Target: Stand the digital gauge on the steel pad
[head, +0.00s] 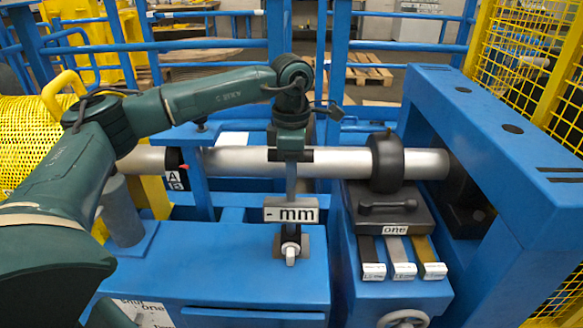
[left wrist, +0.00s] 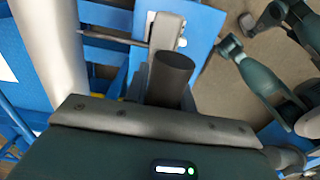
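The digital gauge's display (head: 291,211), reading "- mm", hangs below my left gripper (head: 291,166) in the head view. The gripper points down and appears shut on the narrow upright part of the gauge. A dark cylinder (left wrist: 172,78) stands right before the gripper's palm in the left wrist view; the finger contact is hard to see. Below the display is a grey metal piece (head: 280,243) with a white knob. I cannot tell whether this is the gauge's foot or the steel pad, or whether the two touch. No other steel pad can be identified with certainty.
A long steel roller (head: 235,161) runs behind the gauge, with a black collar (head: 387,162). A dark block (head: 405,216) labelled "one" and several tagged strips lie to the right. A grey cylinder (head: 122,212) stands left. The blue deck (head: 225,262) has bare room left of the gauge.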

